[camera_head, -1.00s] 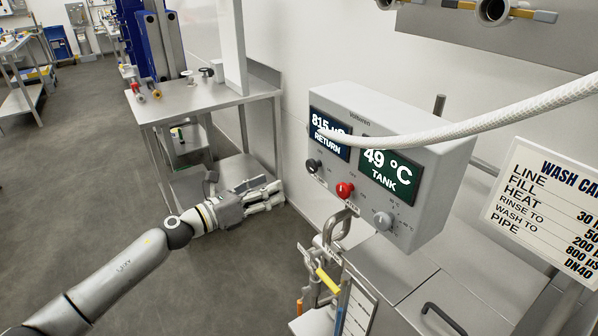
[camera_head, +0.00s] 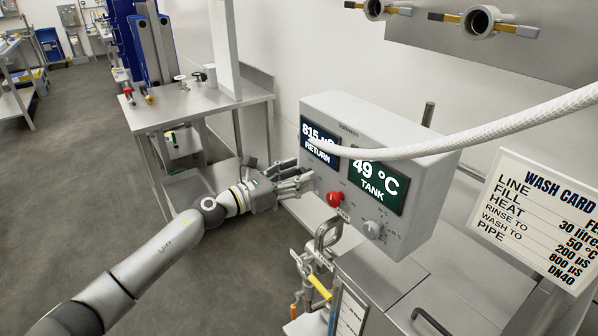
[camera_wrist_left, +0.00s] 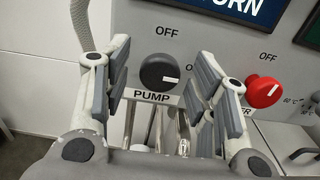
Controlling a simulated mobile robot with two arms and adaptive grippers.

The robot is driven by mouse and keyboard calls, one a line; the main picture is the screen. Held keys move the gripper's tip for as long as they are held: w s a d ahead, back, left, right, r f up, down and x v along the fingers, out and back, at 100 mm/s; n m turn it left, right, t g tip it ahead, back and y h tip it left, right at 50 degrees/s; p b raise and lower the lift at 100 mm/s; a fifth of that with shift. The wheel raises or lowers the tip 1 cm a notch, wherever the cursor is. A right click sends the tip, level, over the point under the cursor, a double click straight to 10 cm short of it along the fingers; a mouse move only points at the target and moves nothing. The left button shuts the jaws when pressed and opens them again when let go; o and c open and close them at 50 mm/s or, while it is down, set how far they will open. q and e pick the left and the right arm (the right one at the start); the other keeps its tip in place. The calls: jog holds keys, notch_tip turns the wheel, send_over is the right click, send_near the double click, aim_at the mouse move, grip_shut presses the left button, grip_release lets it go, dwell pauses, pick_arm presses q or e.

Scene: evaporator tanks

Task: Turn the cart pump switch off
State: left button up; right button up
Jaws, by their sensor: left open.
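The cart's control box (camera_head: 425,190) is a grey panel with two displays. In the left wrist view the pump switch (camera_wrist_left: 160,72) is a dark round knob with a white line, above a PUMP label and below an OFF mark. The line points to the right. My left gripper (camera_head: 304,178) is open in front of the box's left part, and its fingers (camera_wrist_left: 163,85) show on either side of the knob. I cannot tell that they touch it. In the head view the gripper hides the knob. My right gripper is not in view.
A red knob (camera_head: 334,199) and a grey knob (camera_head: 372,230) sit right of the pump switch. A white hose (camera_head: 490,125) crosses in front of the box. A wash card (camera_head: 535,215) stands at the right. A steel table (camera_head: 195,108) is behind my left arm.

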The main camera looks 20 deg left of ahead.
pick_arm(q)
jog(key=shift+w+d, duration=0.3)
jog(key=shift+w, duration=0.05)
jog(key=c, duration=1)
